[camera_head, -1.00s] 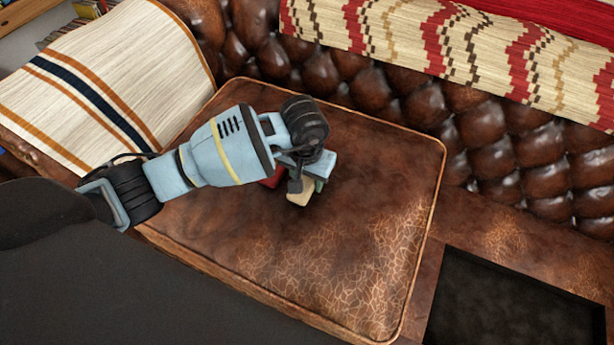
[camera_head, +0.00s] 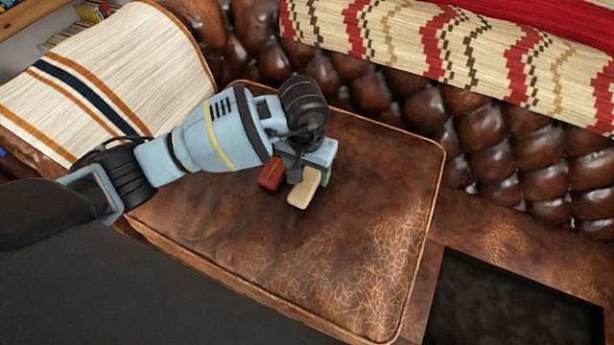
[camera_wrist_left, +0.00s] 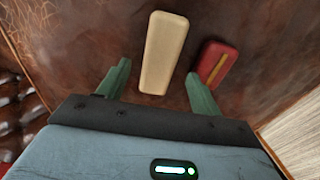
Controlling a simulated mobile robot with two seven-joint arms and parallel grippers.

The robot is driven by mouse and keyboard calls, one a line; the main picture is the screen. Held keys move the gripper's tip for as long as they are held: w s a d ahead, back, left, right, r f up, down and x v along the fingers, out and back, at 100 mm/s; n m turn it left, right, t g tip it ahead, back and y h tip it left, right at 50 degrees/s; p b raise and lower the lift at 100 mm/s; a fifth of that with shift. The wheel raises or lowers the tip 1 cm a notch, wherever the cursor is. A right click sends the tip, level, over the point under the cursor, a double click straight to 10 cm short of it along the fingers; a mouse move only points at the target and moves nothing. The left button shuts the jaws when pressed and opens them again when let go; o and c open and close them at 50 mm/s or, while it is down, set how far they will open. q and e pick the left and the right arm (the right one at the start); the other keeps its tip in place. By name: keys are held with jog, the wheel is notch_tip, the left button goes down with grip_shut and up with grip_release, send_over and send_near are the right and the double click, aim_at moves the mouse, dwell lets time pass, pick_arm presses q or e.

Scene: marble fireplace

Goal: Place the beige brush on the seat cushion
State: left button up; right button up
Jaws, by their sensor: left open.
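The beige brush (camera_head: 304,188) is a pale, rounded block lying on the brown leather seat cushion (camera_head: 300,245). My left gripper (camera_head: 307,170) is open just above its far end, which the gripper partly hides in the head view. In the left wrist view, the brush (camera_wrist_left: 165,50) shows beyond and between the two spread green fingers of the left gripper (camera_wrist_left: 158,80), with a gap on each side. The cushion (camera_wrist_left: 90,35) fills the background there. My right gripper is not in view.
A red block with a yellow stripe (camera_head: 272,175) lies left of the brush; it also shows in the wrist view (camera_wrist_left: 216,63). A striped cloth (camera_head: 110,80) is at upper left. The tufted backrest (camera_head: 440,115) bounds the back. The cushion's front and right are clear.

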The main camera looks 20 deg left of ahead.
aim_at(306, 183)
pick_arm(q)
notch_tip(306, 183, up, 7)
jog(key=shift+s+p, duration=0.2)
jog(key=shift+p, duration=0.1)
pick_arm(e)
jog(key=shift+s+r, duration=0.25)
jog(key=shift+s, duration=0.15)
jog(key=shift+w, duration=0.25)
pick_arm(q)
jog(key=shift+s, duration=0.1)
